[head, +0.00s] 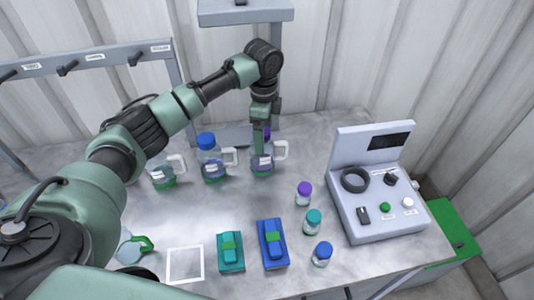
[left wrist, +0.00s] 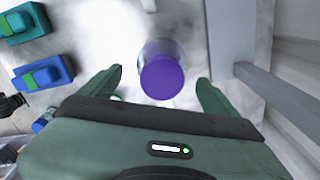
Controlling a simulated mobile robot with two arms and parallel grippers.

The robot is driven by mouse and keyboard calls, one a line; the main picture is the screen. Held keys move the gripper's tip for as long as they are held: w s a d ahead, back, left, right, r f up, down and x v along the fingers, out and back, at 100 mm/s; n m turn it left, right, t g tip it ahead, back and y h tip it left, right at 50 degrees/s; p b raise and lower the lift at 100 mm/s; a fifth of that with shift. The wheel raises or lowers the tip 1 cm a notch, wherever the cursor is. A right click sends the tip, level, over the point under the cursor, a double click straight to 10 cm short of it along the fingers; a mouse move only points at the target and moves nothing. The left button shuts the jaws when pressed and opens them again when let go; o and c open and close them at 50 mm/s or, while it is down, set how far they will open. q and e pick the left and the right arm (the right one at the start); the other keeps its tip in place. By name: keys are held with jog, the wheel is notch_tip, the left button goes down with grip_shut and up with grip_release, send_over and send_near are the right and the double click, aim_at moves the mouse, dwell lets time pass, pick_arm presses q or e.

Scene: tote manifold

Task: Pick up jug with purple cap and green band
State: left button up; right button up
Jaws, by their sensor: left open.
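The jug with a purple cap and a green band (head: 265,163) stands upright on the bench, the rightmost of the jugs in the head view. Its handle points right, and part of its cap and body is hidden behind my left gripper. My left gripper (head: 262,140) points down at the jug's top and is open. In the left wrist view the purple cap (left wrist: 163,77) lies between the two spread fingers of my left gripper (left wrist: 158,88), with gaps on both sides. My right gripper is not in view.
A blue-capped jug (head: 212,163) stands just left, and another jug (head: 161,172) is partly behind my arm. Small vials (head: 304,194), a teal block (head: 230,252), a blue block (head: 272,245) and a control box (head: 385,207) are nearer. A grey frame (head: 235,134) stands behind.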

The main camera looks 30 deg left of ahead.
pick_arm(q)
notch_tip(320, 180, down, 6)
jog(key=shift+w+d+f+p, duration=0.15)
jog(key=shift+p, duration=1.05)
jog(key=c, duration=1.7)
notch_tip(320, 180, up, 19)
jog(key=b, duration=0.4)
jog(key=s+d+f+n, duration=0.3)
jog(key=s+n, duration=0.2)
jog(key=s, duration=0.2)
jog(key=s+d+f+n+b, duration=0.1)
jog(key=s+d+f+n, duration=0.2)
jog(key=s+n, duration=0.2)
jog(key=s+d+f+n+b, duration=0.1)
jog(key=s+d+f+n, duration=0.2)
jog(key=s, duration=0.7)
jog(key=shift+d+f+n, duration=0.3)
jog(key=shift+f+n, duration=0.25)
jog(key=shift+n, duration=0.45)
